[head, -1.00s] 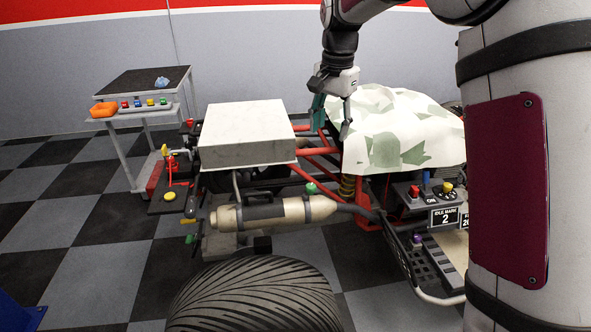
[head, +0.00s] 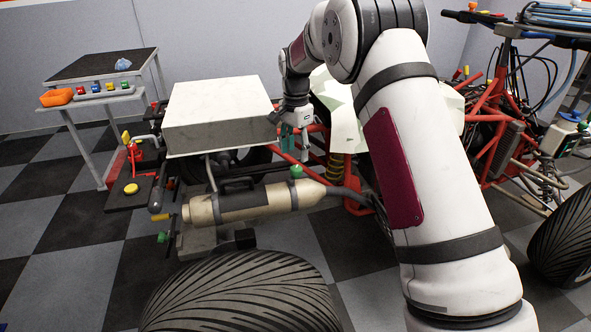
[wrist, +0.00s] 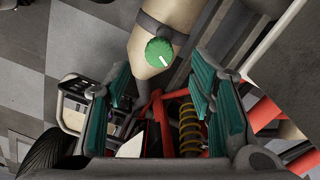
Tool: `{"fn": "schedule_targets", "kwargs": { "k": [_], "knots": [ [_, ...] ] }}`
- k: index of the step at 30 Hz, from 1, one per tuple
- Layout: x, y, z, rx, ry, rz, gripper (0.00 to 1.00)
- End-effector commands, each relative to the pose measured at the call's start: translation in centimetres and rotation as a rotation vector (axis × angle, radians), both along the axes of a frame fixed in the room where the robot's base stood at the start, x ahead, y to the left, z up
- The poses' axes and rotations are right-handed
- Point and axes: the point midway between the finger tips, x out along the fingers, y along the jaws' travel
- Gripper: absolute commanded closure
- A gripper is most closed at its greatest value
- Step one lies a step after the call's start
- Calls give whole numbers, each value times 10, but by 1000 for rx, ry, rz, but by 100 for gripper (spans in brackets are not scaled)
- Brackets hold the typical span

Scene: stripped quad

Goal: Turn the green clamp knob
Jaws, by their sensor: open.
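The green clamp knob (head: 296,171) sits on top of the clamp band around the beige canister (head: 240,203). In the wrist view the knob (wrist: 159,52) is round and ridged, with a white mark toward its lower right edge. My gripper (head: 294,146) is just above the knob in the head view. In the wrist view its teal-padded fingers (wrist: 161,72) are spread wide, with nothing held between them. The knob shows in the gap just beyond the fingertips, apart from both. Another green knob (head: 162,237) is low at the canister's left end.
A white box (head: 218,112) lies left of my gripper. Red frame tubes and a yellow spring (head: 336,166) are close by on the right. A large tire (head: 240,295) is in front.

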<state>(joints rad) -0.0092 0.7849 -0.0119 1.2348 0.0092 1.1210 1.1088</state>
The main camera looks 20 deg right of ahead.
Motion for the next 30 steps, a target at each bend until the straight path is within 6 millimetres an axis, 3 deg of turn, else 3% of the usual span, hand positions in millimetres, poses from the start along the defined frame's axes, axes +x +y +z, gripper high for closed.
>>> {"fn": "schedule_targets", "kwargs": {
  "k": [3, 9, 22, 23, 29, 30],
  "knots": [
    [0, 0, -25, 0, 2, 0, 50],
    [0, -1, -50, -1, 2, 0, 50],
    [0, 0, -59, 0, 0, 0, 50],
    [0, 0, -58, 0, 0, 1, 53],
    [0, 0, -58, 0, 0, 1, 98],
    [0, 0, -58, 0, 0, 1, 99]
  ]
}}
